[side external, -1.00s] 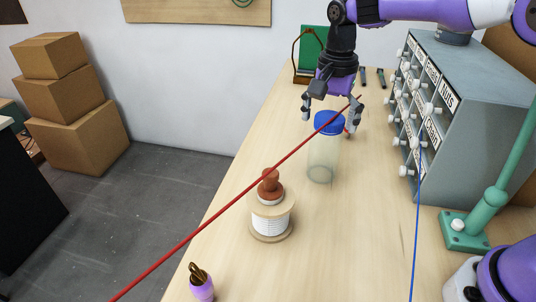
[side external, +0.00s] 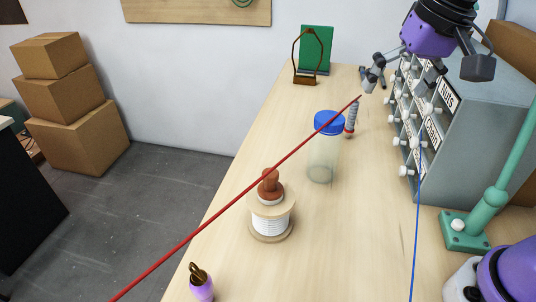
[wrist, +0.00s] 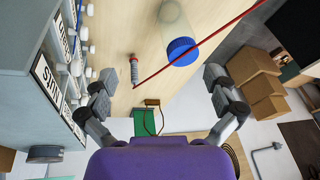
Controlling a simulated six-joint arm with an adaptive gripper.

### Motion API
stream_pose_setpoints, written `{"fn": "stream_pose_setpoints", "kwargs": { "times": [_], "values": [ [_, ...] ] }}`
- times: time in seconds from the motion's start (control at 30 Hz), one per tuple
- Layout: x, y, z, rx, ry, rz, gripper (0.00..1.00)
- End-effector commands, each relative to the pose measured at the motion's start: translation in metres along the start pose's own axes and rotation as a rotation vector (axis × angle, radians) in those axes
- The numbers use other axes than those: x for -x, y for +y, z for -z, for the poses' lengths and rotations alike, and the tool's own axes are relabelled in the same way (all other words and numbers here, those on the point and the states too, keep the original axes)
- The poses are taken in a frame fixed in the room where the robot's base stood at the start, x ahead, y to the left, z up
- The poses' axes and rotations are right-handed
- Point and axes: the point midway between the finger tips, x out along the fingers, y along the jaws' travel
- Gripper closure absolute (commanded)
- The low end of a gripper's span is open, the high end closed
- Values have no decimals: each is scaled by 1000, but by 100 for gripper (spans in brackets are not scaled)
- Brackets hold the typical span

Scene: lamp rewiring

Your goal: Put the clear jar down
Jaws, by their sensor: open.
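The clear jar (side external: 323,160) with a blue lid stands upright on the wooden table, behind the spool. It also shows in the wrist view, where its blue lid (wrist: 181,51) faces me. My gripper (side external: 402,78) is up and to the right of the jar, in front of the drawer cabinet. It is open and empty, and apart from the jar. In the wrist view my gripper's fingers (wrist: 160,97) are spread wide, with the jar beyond them.
A grey cabinet (side external: 480,125) with small labelled drawers lines the right side. A red wire (side external: 230,203) crosses in front of the jar. A wooden spool (side external: 271,222) stands nearer. A small ribbed tool (side external: 352,118) is just behind the jar. A green lamp stand (side external: 466,230) is front right.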

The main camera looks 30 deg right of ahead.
Motion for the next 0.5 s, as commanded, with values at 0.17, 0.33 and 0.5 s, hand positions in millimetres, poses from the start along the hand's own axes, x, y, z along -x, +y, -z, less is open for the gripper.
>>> {"fn": "stream_pose_setpoints", "kwargs": {
  "times": [0.17,0.33,0.5],
  "values": [
    [-15,29,-50,258,124,29,0],
    [-30,41,-72,386,184,28,0],
    [-33,43,-76,411,193,27,0]
  ]
}}
